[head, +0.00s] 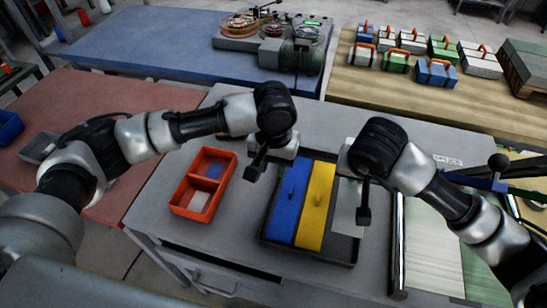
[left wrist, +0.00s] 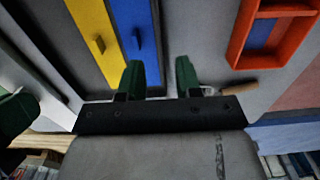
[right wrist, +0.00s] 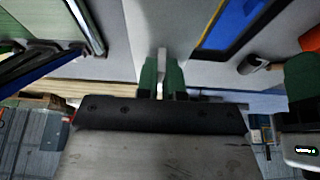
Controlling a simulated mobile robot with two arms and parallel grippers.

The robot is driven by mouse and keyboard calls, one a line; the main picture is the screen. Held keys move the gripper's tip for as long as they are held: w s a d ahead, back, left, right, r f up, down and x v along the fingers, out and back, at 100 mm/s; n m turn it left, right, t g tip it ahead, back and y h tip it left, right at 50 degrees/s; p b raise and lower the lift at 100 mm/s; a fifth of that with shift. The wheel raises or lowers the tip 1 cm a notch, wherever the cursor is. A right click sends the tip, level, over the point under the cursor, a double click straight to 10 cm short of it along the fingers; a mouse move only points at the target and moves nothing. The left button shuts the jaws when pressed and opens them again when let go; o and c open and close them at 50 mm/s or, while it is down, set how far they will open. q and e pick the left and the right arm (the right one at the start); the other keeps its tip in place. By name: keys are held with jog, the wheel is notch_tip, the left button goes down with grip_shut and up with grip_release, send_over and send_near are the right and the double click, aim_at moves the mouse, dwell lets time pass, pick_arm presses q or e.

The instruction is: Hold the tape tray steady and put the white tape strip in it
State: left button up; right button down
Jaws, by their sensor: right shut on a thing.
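The black tape tray (head: 268,236) lies on the grey bench, with a blue strip (head: 287,212) and a yellow strip (head: 315,208) side by side in it. The white tape strip (head: 345,207) hangs from my right gripper (head: 363,214) over the tray's right side, where dark tray floor shows below it. In the right wrist view the fingers (right wrist: 161,78) are close together on the pale strip. My left gripper (head: 257,166) is above the bench at the tray's upper left, apart from it. The left wrist view shows its fingers (left wrist: 158,80) spread with nothing between them.
An orange divided box (head: 180,210) stands left of the tray. A wooden-handled tool (left wrist: 238,88) shows beside it in the left wrist view. A raised rail (head: 397,245) and striped sheet (head: 432,250) lie to the right. Bare bench lies between box and tray.

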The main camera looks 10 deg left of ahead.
pick_arm(q)
notch_tip(320, 180, down, 10)
jog(key=shift+f, duration=0.15)
jog(key=shift+c, duration=0.5)
grip_shut()
dwell(0.8)
